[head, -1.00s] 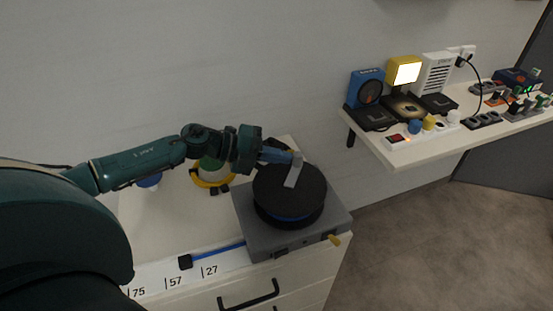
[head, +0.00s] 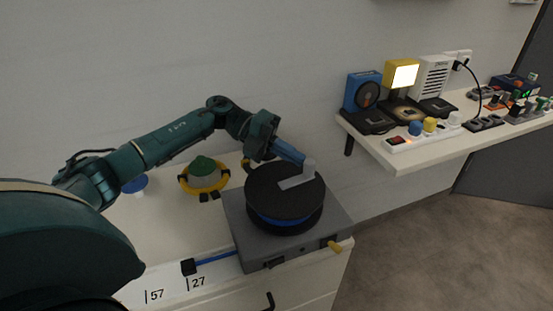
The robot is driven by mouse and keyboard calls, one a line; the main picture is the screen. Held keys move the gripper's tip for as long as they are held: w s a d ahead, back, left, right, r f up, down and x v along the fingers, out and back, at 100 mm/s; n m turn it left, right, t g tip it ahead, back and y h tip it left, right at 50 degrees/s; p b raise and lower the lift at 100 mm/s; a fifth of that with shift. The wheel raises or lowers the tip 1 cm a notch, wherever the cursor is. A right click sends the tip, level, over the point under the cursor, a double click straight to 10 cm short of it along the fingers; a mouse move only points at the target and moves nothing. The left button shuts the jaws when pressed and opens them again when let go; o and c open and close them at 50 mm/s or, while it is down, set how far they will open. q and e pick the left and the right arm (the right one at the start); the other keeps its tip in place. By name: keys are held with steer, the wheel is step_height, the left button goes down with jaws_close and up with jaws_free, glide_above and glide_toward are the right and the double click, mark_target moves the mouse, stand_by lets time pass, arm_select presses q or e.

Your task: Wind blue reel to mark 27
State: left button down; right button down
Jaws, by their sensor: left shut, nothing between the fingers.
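The blue reel (head: 288,222) sits on a grey box (head: 238,215), its top covered by a black disc with a grey crank bar (head: 292,183). A blue strap (head: 216,257) runs left from the box to a black end block (head: 188,267). The block lies just above the tick of the 27 mark (head: 196,283); the 57 mark (head: 154,295) is further left. My left gripper (head: 305,162) is shut, at the outer end of the crank bar, by its upright grip; whether it touches is unclear. My right gripper is not in view.
A yellow-and-green round thing (head: 203,174) and a blue disc (head: 134,184) lie on the cabinet top. A shelf (head: 400,160) at right holds a power strip (head: 425,133), a lit lamp (head: 402,76) and several devices.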

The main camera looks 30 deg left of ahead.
arm_select(q)
steer(key=shift+d, duration=0.25)
stand_by(0.6)
steer(key=w+b+v, duration=0.1)
steer(key=v, duration=1.2)
steer(key=shift+s, duration=0.45)
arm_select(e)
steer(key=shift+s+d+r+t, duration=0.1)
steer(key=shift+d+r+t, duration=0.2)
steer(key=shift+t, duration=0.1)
arm_select(q)
steer(key=shift+a+r, duration=0.1)
steer(key=shift+a, duration=0.05)
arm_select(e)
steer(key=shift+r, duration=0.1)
